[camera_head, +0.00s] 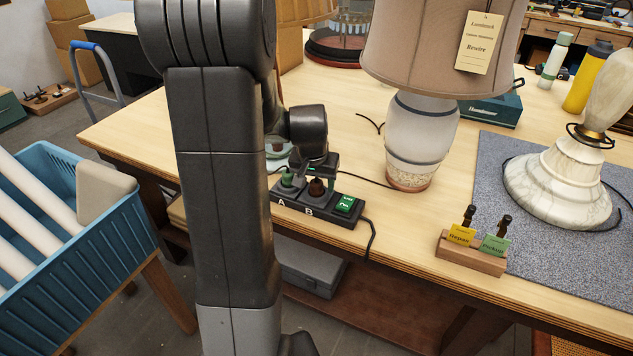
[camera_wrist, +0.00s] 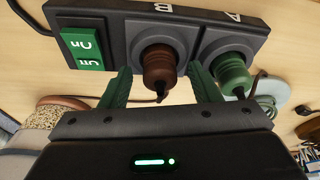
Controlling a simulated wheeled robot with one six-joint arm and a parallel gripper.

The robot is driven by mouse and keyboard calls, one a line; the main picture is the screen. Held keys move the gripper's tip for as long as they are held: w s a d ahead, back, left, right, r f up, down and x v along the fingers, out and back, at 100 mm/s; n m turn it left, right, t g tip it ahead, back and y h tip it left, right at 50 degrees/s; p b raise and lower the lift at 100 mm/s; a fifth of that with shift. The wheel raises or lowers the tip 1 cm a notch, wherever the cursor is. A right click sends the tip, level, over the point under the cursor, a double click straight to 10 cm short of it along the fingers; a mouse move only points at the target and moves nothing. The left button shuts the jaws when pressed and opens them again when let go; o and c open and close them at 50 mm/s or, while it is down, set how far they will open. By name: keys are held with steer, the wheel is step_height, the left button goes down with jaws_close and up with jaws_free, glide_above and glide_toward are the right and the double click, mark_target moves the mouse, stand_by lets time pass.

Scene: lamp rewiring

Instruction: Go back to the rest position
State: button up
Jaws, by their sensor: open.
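My gripper (camera_head: 318,172) hangs over the power strip (camera_head: 318,208) near the table's front edge. In the wrist view my gripper (camera_wrist: 161,78) is open, with one green finger on each side of the brown plug (camera_wrist: 158,66). The brown plug (camera_head: 317,187) sits in socket B. A green plug (camera_wrist: 233,72) sits in socket A, close beside one finger; it also shows in the head view (camera_head: 287,179). The strip's green on/off switch (camera_wrist: 82,46) is at the end beside socket B. My arm hides part of the table behind it.
A lamp with a tan shade (camera_head: 420,45) and a "Rewire" tag (camera_head: 479,45) stands right of the strip. A marble lamp base (camera_head: 560,183) stands on the grey mat (camera_head: 560,265). A wooden card holder (camera_head: 470,254) is in front. A blue crate (camera_head: 75,240) stands left.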

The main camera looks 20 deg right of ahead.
steer(key=shift+r+p, duration=2.2)
steer(key=shift+r, duration=1.2)
steer(key=shift+f, duration=0.2)
step_height(320, 180, down, 7)
steer(key=b, duration=0.5)
steer(key=shift+r, duration=0.4)
